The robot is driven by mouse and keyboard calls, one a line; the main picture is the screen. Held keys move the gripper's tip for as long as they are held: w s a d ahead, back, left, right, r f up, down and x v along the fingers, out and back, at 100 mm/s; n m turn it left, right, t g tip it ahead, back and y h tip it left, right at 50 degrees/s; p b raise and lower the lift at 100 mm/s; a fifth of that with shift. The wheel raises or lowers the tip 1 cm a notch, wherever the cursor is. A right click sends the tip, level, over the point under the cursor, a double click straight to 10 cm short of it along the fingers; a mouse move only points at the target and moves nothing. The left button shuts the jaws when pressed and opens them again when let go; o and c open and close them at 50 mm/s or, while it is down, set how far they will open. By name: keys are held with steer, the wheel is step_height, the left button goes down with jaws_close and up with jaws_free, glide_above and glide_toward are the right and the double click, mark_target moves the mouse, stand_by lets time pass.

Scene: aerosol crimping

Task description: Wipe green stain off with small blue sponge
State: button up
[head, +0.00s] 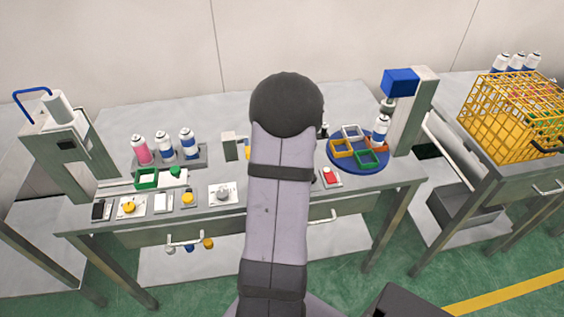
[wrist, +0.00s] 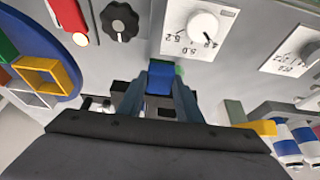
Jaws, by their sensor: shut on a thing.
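In the wrist view my gripper (wrist: 159,88) is shut on a small blue sponge (wrist: 159,80), held between its two fingertips. A little of a green patch (wrist: 179,70), which looks like the green stain, shows around the sponge's far edge on the grey worktop. The sponge covers most of that patch, and I cannot tell whether it touches the surface. In the head view my own arm hides the gripper, the sponge and the stain.
A white dial panel (wrist: 199,32) lies just beyond the sponge, with a black knob (wrist: 120,20) to its left. A blue turntable (head: 341,164) with coloured square frames stands right of my arm. Several cans (head: 163,147) stand in a rack at left.

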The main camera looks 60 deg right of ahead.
steer(key=shift+s+d, duration=0.15)
steer(key=shift+s, duration=0.1)
steer(key=shift+w+a+p, duration=0.4)
steer(key=shift+w+a, duration=0.5)
steer(key=shift+a, duration=0.05)
steer(key=shift+w+a, duration=0.15)
steer(key=shift+w, duration=0.1)
steer(key=shift+w+a+f+p, duration=0.2)
steer(key=shift+w+a+p, duration=0.45)
steer(key=shift+w+a, duration=0.45)
steer(key=shift+s+a, duration=0.1)
steer(key=shift+s, duration=0.1)
